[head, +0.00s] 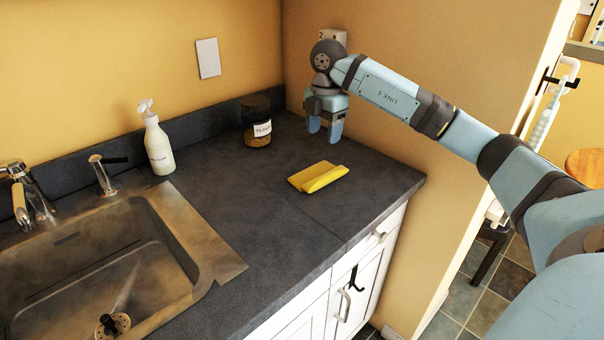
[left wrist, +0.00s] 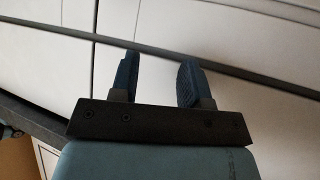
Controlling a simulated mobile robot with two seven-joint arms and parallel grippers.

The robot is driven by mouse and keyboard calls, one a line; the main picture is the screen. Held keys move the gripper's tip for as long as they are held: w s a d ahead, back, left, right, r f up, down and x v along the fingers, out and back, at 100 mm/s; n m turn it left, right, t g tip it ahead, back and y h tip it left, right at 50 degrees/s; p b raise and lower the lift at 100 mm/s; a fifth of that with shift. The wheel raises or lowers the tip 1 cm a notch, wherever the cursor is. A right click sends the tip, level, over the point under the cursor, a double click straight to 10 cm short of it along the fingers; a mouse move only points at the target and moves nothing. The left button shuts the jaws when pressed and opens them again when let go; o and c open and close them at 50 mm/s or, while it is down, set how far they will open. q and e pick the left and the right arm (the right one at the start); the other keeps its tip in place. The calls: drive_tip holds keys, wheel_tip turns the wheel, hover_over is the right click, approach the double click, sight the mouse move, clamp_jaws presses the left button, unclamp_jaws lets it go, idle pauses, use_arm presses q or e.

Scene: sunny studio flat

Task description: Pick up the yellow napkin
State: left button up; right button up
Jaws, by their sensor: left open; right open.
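The yellow napkin (head: 318,176) lies folded on the dark countertop (head: 240,210), near its front right part. My right gripper (head: 325,136) hangs over the back right of the counter, pointing down. It is open and empty, behind the napkin and apart from it. My left gripper (left wrist: 160,80) shows in the left wrist view, open and with nothing between its fingers. White panels lie beyond it. The left gripper is outside the head view.
A jar with a label (head: 257,121) stands left of my right gripper. A white pump bottle (head: 157,142) stands behind the metal sink (head: 190,225) with its tap. The counter around the napkin is clear. A wall closes the counter's right back side.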

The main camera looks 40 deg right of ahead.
hover_over(326, 174)
wheel_tip(326, 174, down, 6)
drive_tip(key=shift+w+f+b, duration=0.1)
drive_tip(key=shift+f+b, duration=0.15)
drive_tip(key=shift+b, duration=0.1)
drive_tip(key=shift+f, duration=0.7)
wheel_tip(326, 174, down, 5)
drive_tip(key=shift+d+r+b, duration=0.1)
drive_tip(key=shift+r+b, duration=0.05)
drive_tip(key=shift+b, duration=0.15)
use_arm(q)
drive_tip(key=shift+s+f, duration=0.35)
drive_tip(key=shift+f, duration=0.1)
use_arm(e)
drive_tip(key=c, duration=1)
